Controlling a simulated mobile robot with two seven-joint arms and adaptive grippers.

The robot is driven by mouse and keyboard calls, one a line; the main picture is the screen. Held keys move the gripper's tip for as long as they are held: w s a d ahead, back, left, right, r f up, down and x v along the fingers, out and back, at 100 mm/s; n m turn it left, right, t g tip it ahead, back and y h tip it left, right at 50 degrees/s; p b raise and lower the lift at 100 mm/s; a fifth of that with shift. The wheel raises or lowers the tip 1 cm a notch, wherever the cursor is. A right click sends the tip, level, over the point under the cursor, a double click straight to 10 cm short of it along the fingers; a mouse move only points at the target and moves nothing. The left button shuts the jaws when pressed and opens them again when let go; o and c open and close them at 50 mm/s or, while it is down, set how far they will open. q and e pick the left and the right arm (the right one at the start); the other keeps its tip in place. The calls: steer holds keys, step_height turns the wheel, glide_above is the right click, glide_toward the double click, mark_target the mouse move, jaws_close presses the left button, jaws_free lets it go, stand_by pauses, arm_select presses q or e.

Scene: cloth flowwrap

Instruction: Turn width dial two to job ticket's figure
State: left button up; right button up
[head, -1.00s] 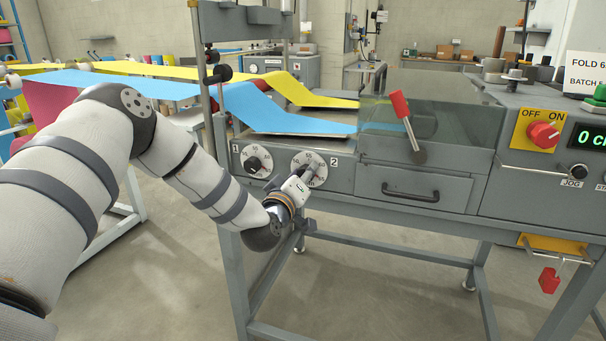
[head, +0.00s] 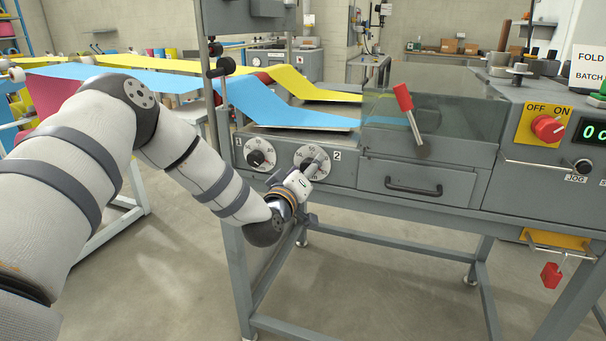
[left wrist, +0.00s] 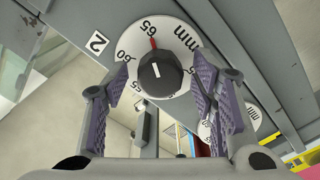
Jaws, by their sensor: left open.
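Width dial two, a white round scale with a black knob, sits on the machine's front beside the label 2 in the head view (head: 322,153). In the left wrist view dial two (left wrist: 180,32) shows its knob (left wrist: 160,74) with a white line, and a red mark close to the 65. My left gripper (left wrist: 160,88) is open, one finger on each side of the knob; I cannot tell whether either touches it. In the head view my left gripper (head: 309,169) partly covers the dial. A white card reading FOLD and BATCH (head: 590,66) is cut off at the right edge. My right gripper is not in view.
Dial one (head: 256,156) is just left of dial two. A drawer with a dark handle (head: 412,188), a red-handled lever (head: 404,98) and a red OFF/ON knob (head: 547,128) are to the right. Blue film (head: 290,115) runs above the dials. The floor below is open.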

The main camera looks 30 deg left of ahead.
arm_select(q)
steer(key=v, duration=1.1)
steer(key=shift+s, duration=0.2)
steer(key=s+d+f+m+g+h, duration=0.35)
steer(key=s+d+f, duration=0.2)
steer(key=f, duration=0.55)
steer(key=s+d+f+m+g+h, duration=0.25)
steer(key=s+d+f+g, duration=0.2)
steer(key=s+f, duration=0.4)
steer(key=s+d+f+m+g, duration=0.1)
steer(key=s+f+g, duration=0.4)
steer(key=s, duration=0.9)
steer(key=s+f+m+g+y, duration=0.1)
steer(key=s+f+m+g, duration=0.3)
steer(key=s, duration=1)
steer(key=f+g, duration=0.2)
steer(key=g, duration=0.1)
steer(key=shift+s+d+y, duration=0.2)
steer(key=shift+d+y, duration=0.1)
steer(key=shift+d, duration=0.05)
